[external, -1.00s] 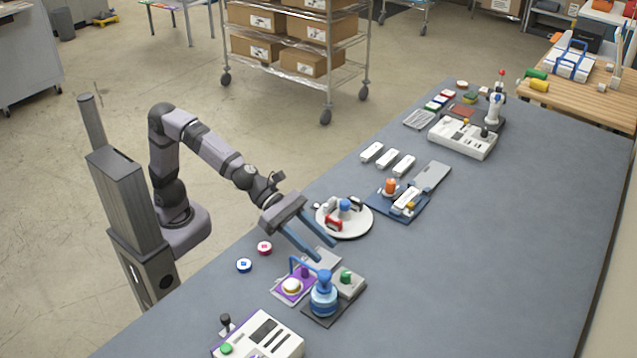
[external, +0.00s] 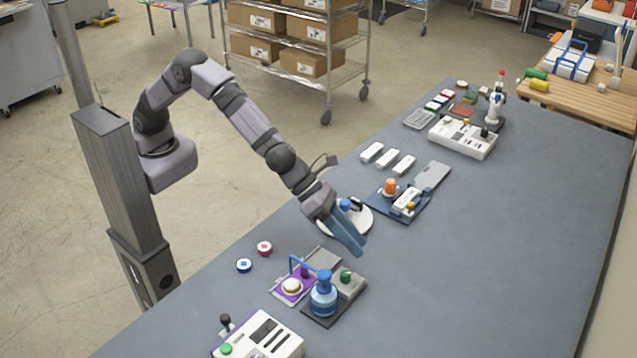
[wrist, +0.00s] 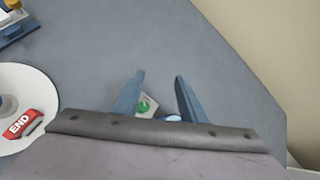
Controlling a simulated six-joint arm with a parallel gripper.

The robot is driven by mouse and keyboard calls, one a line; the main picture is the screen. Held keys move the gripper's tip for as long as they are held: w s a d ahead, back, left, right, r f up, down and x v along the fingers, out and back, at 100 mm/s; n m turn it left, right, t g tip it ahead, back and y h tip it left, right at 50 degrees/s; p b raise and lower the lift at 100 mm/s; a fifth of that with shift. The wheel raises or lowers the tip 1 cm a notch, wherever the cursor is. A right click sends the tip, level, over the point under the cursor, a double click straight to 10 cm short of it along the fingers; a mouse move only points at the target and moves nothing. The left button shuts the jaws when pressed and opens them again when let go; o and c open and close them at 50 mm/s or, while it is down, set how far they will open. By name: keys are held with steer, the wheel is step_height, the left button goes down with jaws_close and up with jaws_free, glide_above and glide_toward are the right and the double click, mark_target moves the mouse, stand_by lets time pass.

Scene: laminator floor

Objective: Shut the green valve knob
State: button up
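The green valve knob (external: 346,276) stands on a small grey block beside a blue flask-shaped part (external: 323,294), on a dark base plate. In the wrist view part of the green knob (wrist: 144,106) shows just inside the left finger, low in the picture. My gripper (external: 362,252) is above the table, behind the knob and apart from it in the external view. In the wrist view its two blue fingers (wrist: 160,76) are open with nothing held between them. The knob's lower part is hidden by the finger and gripper body.
A round white plate (external: 369,220) with a red END-marked piece (wrist: 19,124) is close by the gripper. A purple pad (external: 284,294) and a white panel box (external: 282,337) are near the front. The table's right side is clear.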

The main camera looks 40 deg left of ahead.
steer(key=w+d+n+t+y, duration=0.1)
steer(key=w+n, duration=0.1)
steer(key=n, duration=0.6)
steer(key=n+g+y, duration=0.2)
steer(key=n+y, duration=0.3)
steer(key=n, duration=1.6)
glide_toward(345, 273)
steer(key=shift+f, duration=0.5)
steer(key=shift+h, duration=0.3)
steer(key=shift+p+x, duration=1.5)
steer(key=shift+x, duration=2.2)
jaws_close()
